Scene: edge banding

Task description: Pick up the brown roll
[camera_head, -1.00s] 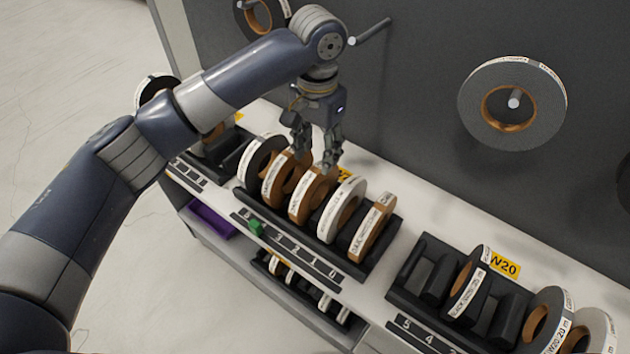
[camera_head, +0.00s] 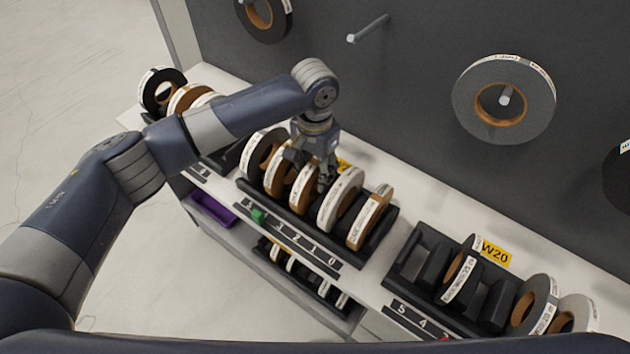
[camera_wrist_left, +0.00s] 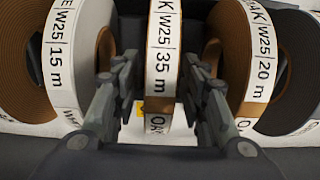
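My left gripper (camera_head: 309,168) is lowered over the middle roll of the rack and points down. The middle brown roll (camera_head: 304,190) stands upright in the rack, with a white label on its rim. In the left wrist view this roll (camera_wrist_left: 161,65) reads W25 35 m and stands between the two fingers of the left gripper (camera_wrist_left: 161,88). The fingers are open, one on each side, with narrow gaps visible between them and the roll. The roll's lower part is hidden in the head view. My right gripper is not in view.
Neighbouring rolls stand close on both sides: a W25 15 m roll (camera_wrist_left: 62,60) and a W25 20 m roll (camera_wrist_left: 262,70). Another brown roll (camera_head: 368,218) stands at the rack's right end. A dark wall with pegs (camera_head: 370,28) rises behind. A second rack (camera_head: 410,275) is to the right.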

